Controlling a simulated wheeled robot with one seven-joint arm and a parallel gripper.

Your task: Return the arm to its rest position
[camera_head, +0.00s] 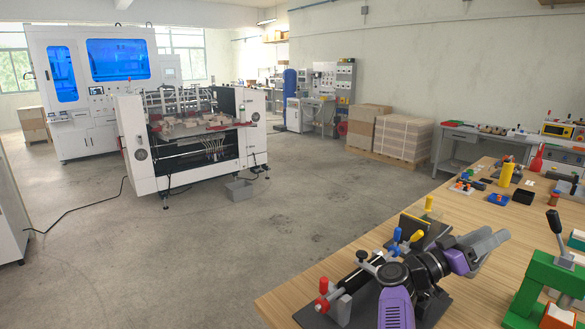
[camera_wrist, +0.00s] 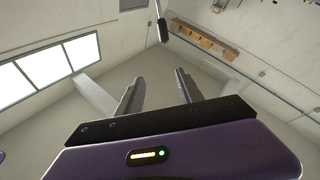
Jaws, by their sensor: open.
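My gripper (camera_wrist: 157,82) shows in the wrist view. Its two dark fingers stand apart with nothing between them, above a purple housing with a small lit display and a green light. The fingers point toward the upper walls and ceiling of the room. In the head view, my purple, black and grey arm (camera_head: 396,300) is folded low at the bottom, in front of the wooden workbench (camera_head: 300,285). I cannot clearly make out the fingertips in that view.
The workbench on the right holds a green clamp (camera_head: 540,285), a yellow cylinder (camera_head: 506,174) and several small parts. A white machine (camera_head: 133,150) stands across the floor. Stacked boxes (camera_head: 402,138) stand by the wall. The grey floor (camera_head: 250,225) between is largely clear.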

